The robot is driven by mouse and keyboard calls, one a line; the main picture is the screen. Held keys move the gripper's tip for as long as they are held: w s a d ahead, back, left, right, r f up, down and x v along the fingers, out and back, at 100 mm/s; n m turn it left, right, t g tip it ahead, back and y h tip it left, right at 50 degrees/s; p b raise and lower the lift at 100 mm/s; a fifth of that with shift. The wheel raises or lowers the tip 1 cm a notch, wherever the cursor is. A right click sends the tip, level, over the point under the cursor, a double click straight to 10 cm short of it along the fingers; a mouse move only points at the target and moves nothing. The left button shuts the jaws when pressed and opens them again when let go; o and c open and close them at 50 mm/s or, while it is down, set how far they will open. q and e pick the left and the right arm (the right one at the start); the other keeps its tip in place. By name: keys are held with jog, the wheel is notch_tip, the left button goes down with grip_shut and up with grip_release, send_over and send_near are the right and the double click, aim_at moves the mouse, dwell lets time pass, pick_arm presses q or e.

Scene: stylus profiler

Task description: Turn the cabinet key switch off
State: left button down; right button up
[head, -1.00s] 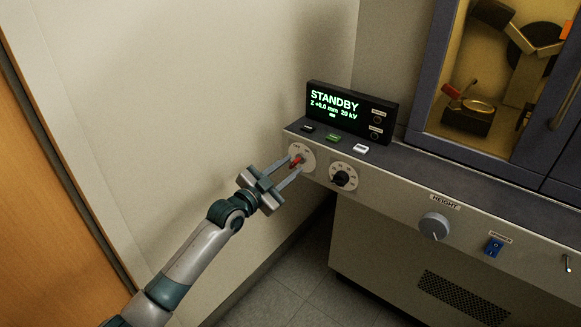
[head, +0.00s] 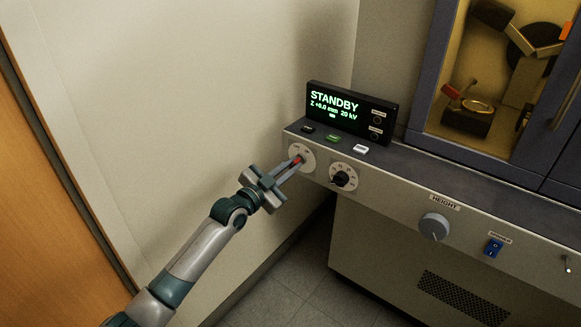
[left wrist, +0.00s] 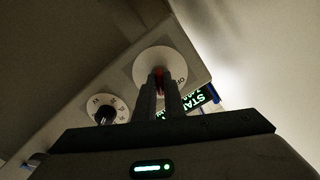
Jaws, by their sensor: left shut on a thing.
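The key switch is a red key on a round pale dial (head: 308,154) at the left end of the cabinet's front panel. My left gripper (head: 297,162) is shut on the red key (head: 298,160), its fingers on either side of it. In the left wrist view the fingers close around the red key (left wrist: 158,80) in front of the dial (left wrist: 150,60), where the letters "OF" show and the rest is hidden. The display (head: 345,108) reads STANDBY, Z +0.0 mm, 20 kV. My right gripper is not in view.
A black knob (head: 341,179) on a dial sits just right of the key. Further right are the grey height knob (head: 434,227) and a blue switch (head: 494,248). Small buttons (head: 333,138) lie on the ledge above. A wall stands close on the left.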

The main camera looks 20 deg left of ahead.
pick_arm(q)
jog(key=n+p, duration=0.3)
jog(key=n, duration=0.4)
jog(key=shift+p, duration=0.35)
jog(key=shift+n, duration=0.5)
jog(key=shift+n+p, duration=0.45)
jog(key=shift+n, duration=1.45)
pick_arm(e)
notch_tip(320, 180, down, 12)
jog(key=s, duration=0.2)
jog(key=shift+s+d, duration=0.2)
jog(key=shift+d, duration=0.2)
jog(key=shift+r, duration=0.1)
pick_arm(q)
jog(key=c, duration=1.8)
grip_release()
jog(key=shift+c, duration=0.2)
jog(key=shift+s, duration=0.1)
